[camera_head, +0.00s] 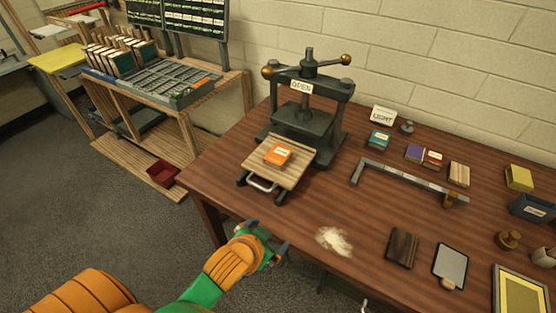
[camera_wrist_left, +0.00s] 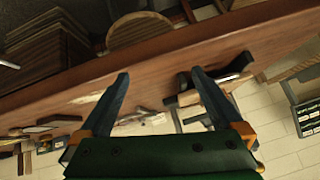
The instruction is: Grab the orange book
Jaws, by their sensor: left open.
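The orange book (camera_head: 278,154) is small, with a pale label on its cover. It lies flat on a slatted wooden board (camera_head: 289,174) in front of the black press (camera_head: 308,115) in the head view. My left gripper (camera_head: 267,236) is open and empty at the table's front edge, nearer to me than the book and apart from it. In the left wrist view its two dark fingers (camera_wrist_left: 161,85) are spread, with the table edge behind them. I cannot make out the orange book in that view. My right gripper is not in view.
The wooden table (camera_head: 231,182) also holds a pale powder pile (camera_head: 333,241), a metal bar (camera_head: 400,178), a teal book (camera_head: 379,139) and several other small items at the right. A metal handle (camera_head: 262,184) sticks out from the board's front. A wooden rack (camera_head: 180,103) stands at the left.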

